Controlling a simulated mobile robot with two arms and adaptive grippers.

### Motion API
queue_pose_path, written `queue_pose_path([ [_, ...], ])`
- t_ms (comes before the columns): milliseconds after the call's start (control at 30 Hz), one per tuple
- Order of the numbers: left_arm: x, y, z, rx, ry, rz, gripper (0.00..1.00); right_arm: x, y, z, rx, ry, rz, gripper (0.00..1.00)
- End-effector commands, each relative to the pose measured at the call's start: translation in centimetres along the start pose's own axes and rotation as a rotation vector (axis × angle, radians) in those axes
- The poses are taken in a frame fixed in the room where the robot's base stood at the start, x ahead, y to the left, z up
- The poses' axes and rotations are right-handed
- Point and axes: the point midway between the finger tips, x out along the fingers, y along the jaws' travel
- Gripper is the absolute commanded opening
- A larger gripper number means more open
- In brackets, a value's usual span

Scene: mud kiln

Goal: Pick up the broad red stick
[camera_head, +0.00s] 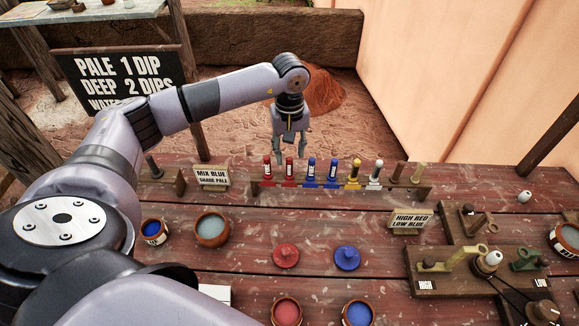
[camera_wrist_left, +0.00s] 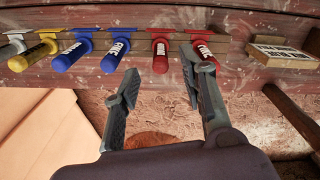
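Two red sticks stand side by side at the left end of a wooden rack (camera_head: 340,189), the left one (camera_head: 267,171) and the right one (camera_head: 289,171). In the left wrist view the picture is turned: the head view's left red stick (camera_wrist_left: 203,50) is on the right, the other (camera_wrist_left: 160,58) left of it. Their labels are too small to tell which is broad. My left gripper (camera_head: 291,152) is open and empty, pointing down just behind the red sticks. In the wrist view its fingers (camera_wrist_left: 160,72) are apart, one overlapping the head view's left stick. My right gripper is out of view.
Blue sticks (camera_head: 311,172), a yellow stick (camera_head: 354,172) and a white stick (camera_head: 376,172) share the rack. A sign (camera_head: 212,177) stands to its left. Red lid (camera_head: 286,256), blue lid (camera_head: 347,258) and paint bowls (camera_head: 212,229) are nearer. A lever device (camera_head: 452,268) is at right.

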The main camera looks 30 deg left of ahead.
Motion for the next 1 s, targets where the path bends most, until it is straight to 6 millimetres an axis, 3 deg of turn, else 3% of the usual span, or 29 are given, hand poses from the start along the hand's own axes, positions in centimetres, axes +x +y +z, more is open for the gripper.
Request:
queue_pose_path([
  [233,2.8,-0.1,0.0,-0.001,-0.004,-0.004,0.39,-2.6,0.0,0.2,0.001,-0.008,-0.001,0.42],
  [400,4.8,-0.1,-0.1,-0.002,-0.001,-0.002,0.39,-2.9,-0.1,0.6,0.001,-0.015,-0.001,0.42],
  [667,5.2,0.0,-0.1,-0.001,0.0,-0.001,0.38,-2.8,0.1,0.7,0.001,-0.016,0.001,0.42],
  [1000,5.1,-0.1,-0.1,-0.001,0.0,-0.001,0.15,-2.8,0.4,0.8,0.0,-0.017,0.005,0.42],
])
